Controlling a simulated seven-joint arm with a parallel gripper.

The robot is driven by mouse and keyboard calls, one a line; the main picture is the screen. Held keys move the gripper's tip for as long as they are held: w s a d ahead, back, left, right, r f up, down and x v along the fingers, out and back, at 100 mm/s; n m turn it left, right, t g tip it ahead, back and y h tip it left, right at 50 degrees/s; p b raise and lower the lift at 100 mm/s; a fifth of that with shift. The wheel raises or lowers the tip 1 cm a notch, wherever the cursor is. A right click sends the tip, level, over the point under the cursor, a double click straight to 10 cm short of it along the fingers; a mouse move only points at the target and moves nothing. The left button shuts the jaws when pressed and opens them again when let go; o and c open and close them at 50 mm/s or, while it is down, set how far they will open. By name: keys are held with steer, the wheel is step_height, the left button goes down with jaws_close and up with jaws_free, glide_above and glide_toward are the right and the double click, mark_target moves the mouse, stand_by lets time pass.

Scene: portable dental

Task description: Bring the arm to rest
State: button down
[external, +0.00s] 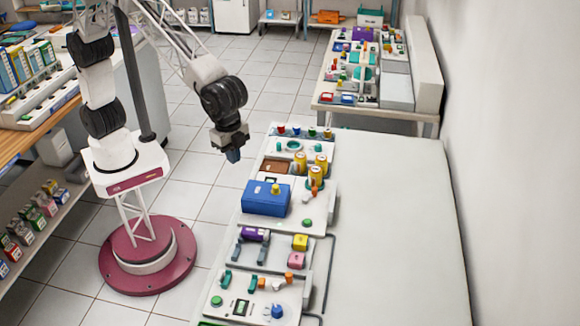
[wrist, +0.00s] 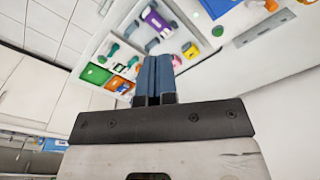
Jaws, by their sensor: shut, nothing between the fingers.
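My gripper (external: 233,155) hangs in the air at the left side of the long white bench (external: 400,220), above the tiled floor in the external view. Its blue fingers point down, are together and hold nothing. In the wrist view the shut fingers (wrist: 154,78) show in the middle, with the bench's coloured items beyond them. My arm is raised and bent over from its dark red round base.
A blue box (external: 266,198) and yellow cans (external: 314,165) stand on the bench near my gripper. Small coloured parts (external: 265,240) lie on trays closer to the camera. A second bench (external: 360,112) stands at the back. The floor (external: 210,175) left of the bench is clear.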

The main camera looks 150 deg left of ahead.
steer(key=s+d+r+m+t, duration=0.1)
steer(key=s+d+r, duration=0.3)
steer(key=s+d, duration=0.55)
steer(key=s+d+r, duration=0.5)
steer(key=s+d, duration=0.1)
steer(key=s, duration=0.7)
steer(key=s+d+f, duration=0.1)
steer(key=s+d, duration=0.2)
steer(key=s, duration=0.5)
steer(key=s+d+f, duration=0.1)
steer(key=s+d, duration=0.1)
steer(key=s, duration=0.6)
steer(key=s+d+f+m, duration=0.1)
steer(key=s+d+f, duration=0.1)
steer(key=s, duration=0.6)
steer(key=shift+s+d+t, duration=0.15)
steer(key=shift+d+t, duration=0.25)
steer(key=shift+d, duration=0.45)
steer(key=c, duration=1.8)
jaws_free()
